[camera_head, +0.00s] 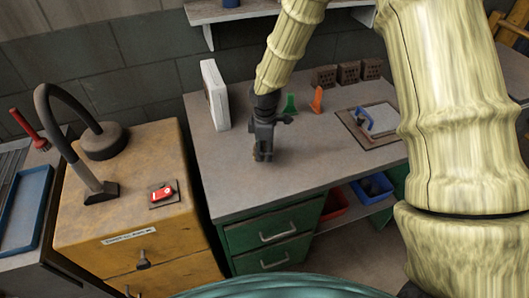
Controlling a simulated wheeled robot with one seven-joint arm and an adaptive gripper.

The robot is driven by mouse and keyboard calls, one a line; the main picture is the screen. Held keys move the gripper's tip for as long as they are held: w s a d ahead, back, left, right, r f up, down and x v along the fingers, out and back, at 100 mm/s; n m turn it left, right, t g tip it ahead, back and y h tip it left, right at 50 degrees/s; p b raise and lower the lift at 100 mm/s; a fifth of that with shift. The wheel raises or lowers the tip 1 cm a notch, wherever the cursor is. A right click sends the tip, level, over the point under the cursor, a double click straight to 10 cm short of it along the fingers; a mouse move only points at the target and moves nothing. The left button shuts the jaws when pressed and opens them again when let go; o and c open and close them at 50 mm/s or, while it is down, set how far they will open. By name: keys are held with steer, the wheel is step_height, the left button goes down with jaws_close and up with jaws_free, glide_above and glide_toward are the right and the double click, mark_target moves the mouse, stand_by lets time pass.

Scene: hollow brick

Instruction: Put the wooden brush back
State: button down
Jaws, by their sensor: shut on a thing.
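My gripper (262,148) points down over the grey workbench (240,185), left of the bench's middle. It is shut on a small brownish thing, which I take to be the wooden brush (257,154). Only a little of it shows at the fingertips, and the fingers hide the rest. I cannot tell whether it touches the bench top. Several hollow bricks (348,73) stand in a row at the back of the bench, right of my gripper.
A green item (290,104) and an orange item (317,99) stand right of my gripper. A blue-handled tool (366,120) lies on a board further right. A white box (214,95) stands at back left. The bench front is clear. A yellow cabinet (165,235) stands left.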

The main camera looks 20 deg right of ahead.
steer(key=shift+f+p, duration=0.35)
steer(key=shift+f, duration=0.75)
steer(key=shift+f, duration=0.1)
steer(key=c, duration=0.9)
jaws_free()
steer(key=shift+r+b, duration=1.6)
steer(key=shift+r, duration=4.55)
